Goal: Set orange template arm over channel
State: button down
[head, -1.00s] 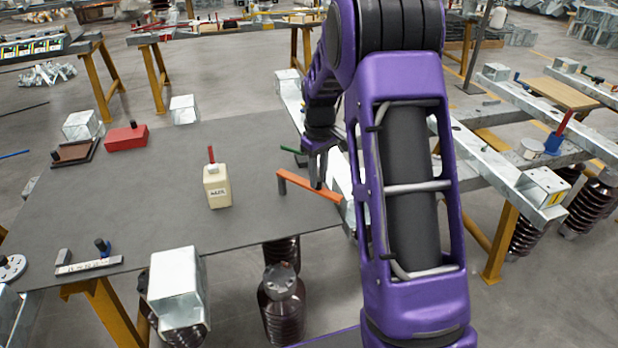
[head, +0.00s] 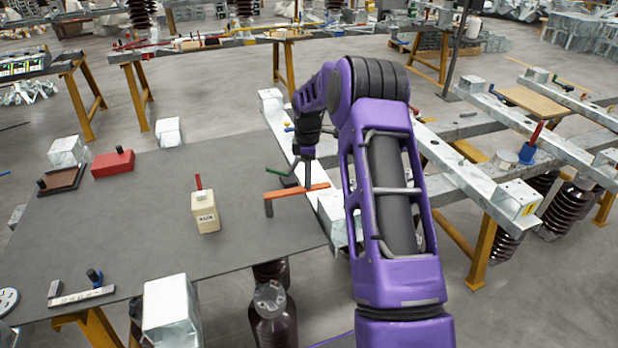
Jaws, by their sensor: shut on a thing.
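The orange template (head: 285,193) is an L-shaped bar with a long arm and a short brownish leg at its left end. My gripper (head: 307,184) is above the arm, with its fingers shut on it right of the middle. The arm's right end reaches over the near edge of the grey steel channel (head: 327,205), which runs along the right side of the dark sheet. The leg is over the sheet, left of the channel. I cannot tell whether the template touches the channel or hangs just above it. My arm hides part of the channel.
A green-and-dark tool (head: 288,180) lies close behind the template.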

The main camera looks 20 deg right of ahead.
jog(key=shift+w+r+n, duration=0.1)
jog(key=shift+w+n, duration=0.4)
jog(key=c, duration=0.7)
grip_release()
notch_tip(320, 180, up, 17)
jog(key=p, duration=0.1)
jog(key=shift+r, duration=0.15)
